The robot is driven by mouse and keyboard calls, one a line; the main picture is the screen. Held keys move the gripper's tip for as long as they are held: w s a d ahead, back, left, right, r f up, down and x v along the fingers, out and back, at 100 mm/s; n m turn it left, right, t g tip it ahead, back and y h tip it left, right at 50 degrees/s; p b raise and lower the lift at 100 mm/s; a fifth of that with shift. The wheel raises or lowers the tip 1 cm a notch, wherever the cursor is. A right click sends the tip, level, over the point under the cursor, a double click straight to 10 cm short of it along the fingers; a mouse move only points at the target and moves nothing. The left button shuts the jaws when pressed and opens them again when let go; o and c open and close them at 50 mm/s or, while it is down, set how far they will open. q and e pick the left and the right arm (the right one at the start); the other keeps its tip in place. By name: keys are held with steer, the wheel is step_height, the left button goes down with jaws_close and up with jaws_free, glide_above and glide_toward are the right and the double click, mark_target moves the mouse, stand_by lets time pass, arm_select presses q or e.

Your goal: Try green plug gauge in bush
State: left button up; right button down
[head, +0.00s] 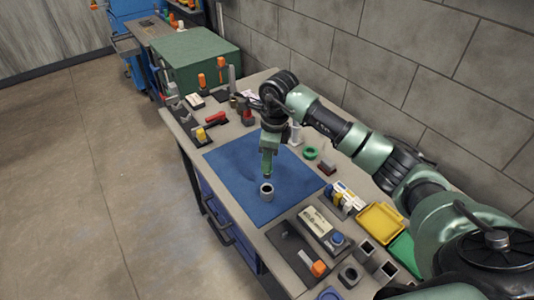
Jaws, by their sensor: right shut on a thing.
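The bush (267,194), a small grey ring-shaped cylinder with a dark bore, stands upright on the blue mat (240,172). My right gripper (268,172) points straight down just above the bush, over its bore. It is shut on a slim thing, taken to be the green plug gauge; the green of my arm and the small size make it hard to tell apart. Whether its lower tip is in the bore or just above it, I cannot tell. My left gripper is out of view.
A green ring (310,153) lies right of the mat. A yellow open box (380,221) and a dark tray (296,250) with an orange-handled tool (318,268) are nearer. A red-handled tool (215,118) lies at the left. The mat around the bush is clear.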

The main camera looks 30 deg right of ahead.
steer(key=shift+w, duration=0.1)
stand_by(0.3)
steer(key=shift+f+b, duration=0.25)
steer(key=shift+b, duration=0.2)
steer(key=shift+f+b, duration=2)
steer(key=shift+f, duration=0.45)
steer(key=shift+b, duration=0.3)
steer(key=shift+f+b, duration=1.65)
steer(key=shift+f, duration=0.35)
steer(key=shift+r, duration=0.15)
stand_by(0.7)
steer(key=shift+r+p, duration=2.3)
steer(key=shift+r, duration=1.7)
